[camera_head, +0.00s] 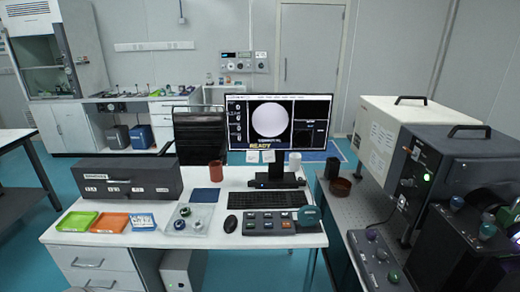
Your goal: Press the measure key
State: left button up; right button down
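A grey key panel (268,222) with several coloured keys lies on the white desk, in front of the keyboard (268,200). The lettering on its keys is too small to read, so I cannot tell which one is the measure key. A round teal object (308,215) is at the panel's right end. The monitor (311,121) behind shows a pale disc and the yellow word READY. Neither of my grippers is recognisable in this view.
A black mouse (230,224) and a clear tray of round parts (188,220) lie left of the panel. Green (77,221) and orange (109,223) trays sit farther left. Bulky instruments (445,160) crowd the right-hand table. The space above the panel looks clear.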

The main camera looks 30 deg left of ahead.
dwell(0.3)
pick_arm(q)
grip_shut()
dwell(0.7)
jog(key=c, duration=1.1)
grip_release()
